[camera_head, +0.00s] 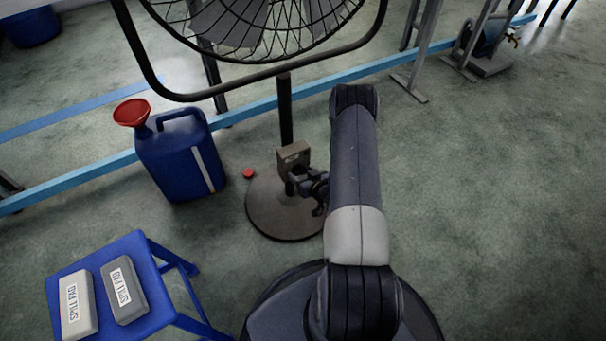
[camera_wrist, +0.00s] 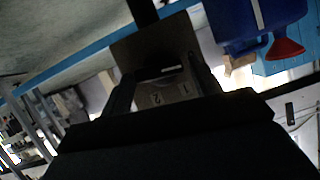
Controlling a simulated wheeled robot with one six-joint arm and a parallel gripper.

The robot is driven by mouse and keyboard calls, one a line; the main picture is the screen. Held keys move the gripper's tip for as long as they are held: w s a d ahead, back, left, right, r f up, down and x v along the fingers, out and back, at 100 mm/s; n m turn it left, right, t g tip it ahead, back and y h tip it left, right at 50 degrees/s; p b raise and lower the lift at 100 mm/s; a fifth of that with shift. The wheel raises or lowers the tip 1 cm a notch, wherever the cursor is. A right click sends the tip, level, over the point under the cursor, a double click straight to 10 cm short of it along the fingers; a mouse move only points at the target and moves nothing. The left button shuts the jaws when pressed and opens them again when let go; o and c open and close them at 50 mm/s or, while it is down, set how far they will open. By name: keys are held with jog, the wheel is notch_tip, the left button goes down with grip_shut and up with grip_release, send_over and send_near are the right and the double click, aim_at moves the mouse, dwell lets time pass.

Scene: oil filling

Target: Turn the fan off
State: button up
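The fan (camera_head: 255,25) stands in front of me, its caged head cut off by the top of the head view. Its pole carries a small tan control box (camera_head: 293,156) above the round brown base (camera_head: 278,213). My gripper (camera_head: 306,186) is at the near side of this box. In the wrist view the box (camera_wrist: 155,45) is dark, with a paler panel (camera_wrist: 168,94) marked 1 and 2. My gripper's fingers (camera_wrist: 163,74) are apart on either side of this panel. The knob is not clearly visible, and I cannot tell whether they touch it.
A blue jerrycan (camera_head: 180,155) with a red funnel (camera_head: 131,113) stands left of the fan. A red cap (camera_head: 248,173) lies on the floor. A blue stool (camera_head: 140,253) with two pads stands front left.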

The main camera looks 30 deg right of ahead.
jog(key=c, duration=0.7)
jog(key=shift+b, duration=0.3)
jog(key=shift+n+h, duration=0.4)
jog(key=shift+n, duration=0.2)
jog(key=o, duration=1)
jog(key=p+v, duration=0.2)
jog(key=v, duration=0.8)
jog(key=shift+s+a+r, duration=0.1)
jog(key=shift+s+r, duration=0.15)
jog(key=shift+s, duration=0.1)
